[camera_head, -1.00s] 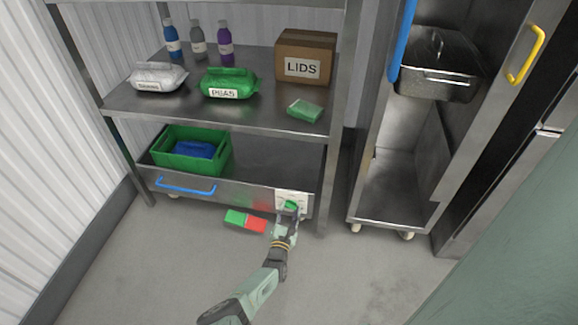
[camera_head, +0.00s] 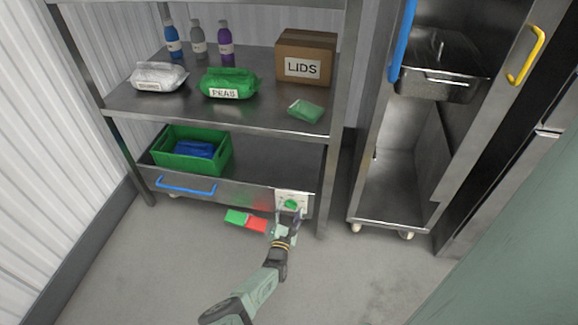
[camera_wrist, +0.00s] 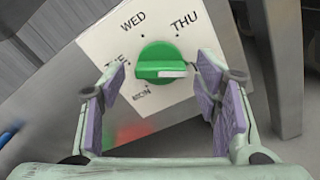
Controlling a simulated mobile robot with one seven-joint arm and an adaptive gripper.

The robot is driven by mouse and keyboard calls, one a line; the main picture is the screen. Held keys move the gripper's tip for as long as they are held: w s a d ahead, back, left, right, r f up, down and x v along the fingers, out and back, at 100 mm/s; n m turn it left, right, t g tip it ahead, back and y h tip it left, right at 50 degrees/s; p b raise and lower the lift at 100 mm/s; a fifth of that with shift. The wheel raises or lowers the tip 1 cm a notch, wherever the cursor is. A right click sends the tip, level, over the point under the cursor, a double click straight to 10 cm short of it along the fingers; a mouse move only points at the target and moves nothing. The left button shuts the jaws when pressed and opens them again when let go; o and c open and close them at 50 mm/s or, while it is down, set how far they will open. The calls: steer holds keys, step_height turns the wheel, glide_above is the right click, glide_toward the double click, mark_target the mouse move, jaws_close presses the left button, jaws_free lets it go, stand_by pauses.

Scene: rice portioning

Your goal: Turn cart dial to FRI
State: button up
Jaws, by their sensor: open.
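The green cart dial (camera_head: 291,204) is on a white plate (camera_head: 282,194) at the right end of the cart front. The wrist view shows the dial (camera_wrist: 158,62) close up, its white mark pointing right, below THU. No FRI label is visible; the right finger covers part of the plate's right side. My gripper (camera_head: 289,215) is open just in front of the dial. In the wrist view its purple-padded fingers (camera_wrist: 161,82) stand apart, left and right of the dial, with gaps.
The cart (camera_head: 240,194) has a blue handle (camera_head: 186,188) and carries a green crate (camera_head: 165,157). A green and red block (camera_head: 245,221) shows by the cart's lower front. A shelf post stands right of the dial.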

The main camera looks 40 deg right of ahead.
stand_by(0.3)
steer(key=v, duration=1.2)
stand_by(0.3)
stand_by(0.4)
